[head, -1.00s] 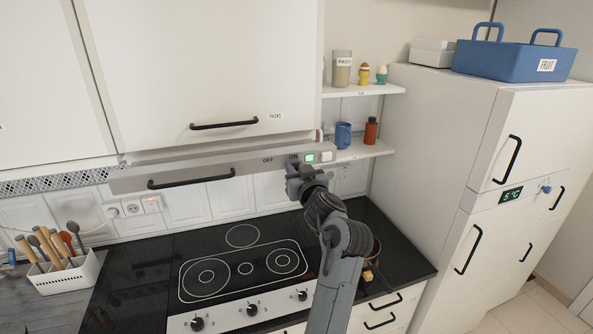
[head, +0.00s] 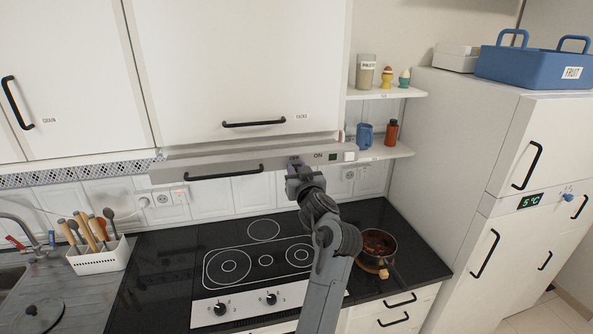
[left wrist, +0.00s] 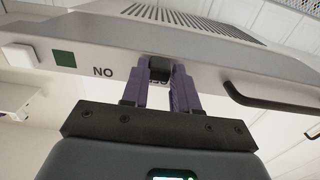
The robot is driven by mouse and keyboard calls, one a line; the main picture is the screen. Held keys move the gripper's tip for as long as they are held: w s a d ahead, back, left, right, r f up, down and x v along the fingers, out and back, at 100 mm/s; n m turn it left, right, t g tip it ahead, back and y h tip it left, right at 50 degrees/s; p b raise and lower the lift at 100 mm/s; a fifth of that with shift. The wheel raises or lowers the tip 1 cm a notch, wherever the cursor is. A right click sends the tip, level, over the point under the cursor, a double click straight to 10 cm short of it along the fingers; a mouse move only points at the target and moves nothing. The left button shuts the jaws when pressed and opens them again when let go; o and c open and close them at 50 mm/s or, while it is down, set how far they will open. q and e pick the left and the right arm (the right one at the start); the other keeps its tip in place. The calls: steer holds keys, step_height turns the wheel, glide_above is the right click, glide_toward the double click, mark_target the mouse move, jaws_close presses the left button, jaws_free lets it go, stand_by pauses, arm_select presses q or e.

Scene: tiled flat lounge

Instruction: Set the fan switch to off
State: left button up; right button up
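The fan switch is a small black slider knob (left wrist: 159,68) on the front strip of the range hood (head: 215,165). It shows in the left wrist view at the OFF label, which is partly hidden behind it and the fingers. The ON label (head: 318,155) is clear of the knob. The indicator (head: 333,157) beside ON is dark green and unlit, and it also shows in the left wrist view (left wrist: 64,58). My left gripper (head: 296,166) has its purple fingers closed on both sides of the knob (left wrist: 160,75). My right gripper is not in view.
A black cooktop (head: 190,248) lies below the hood, with a pot of food (head: 366,250) at its right. A shelf with a blue mug (head: 365,135) and a red bottle (head: 391,132) is to the right. A hood handle (head: 223,173) is left of my gripper.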

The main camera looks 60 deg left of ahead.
arm_select(q)
steer(key=o, duration=0.4)
steer(key=shift+s+a, duration=0.1)
steer(key=shift+s, duration=0.05)
steer(key=shift+d, duration=0.45)
steer(key=b+v, duration=0.1)
steer(key=v, duration=0.9)
steer(key=shift+b, duration=0.3)
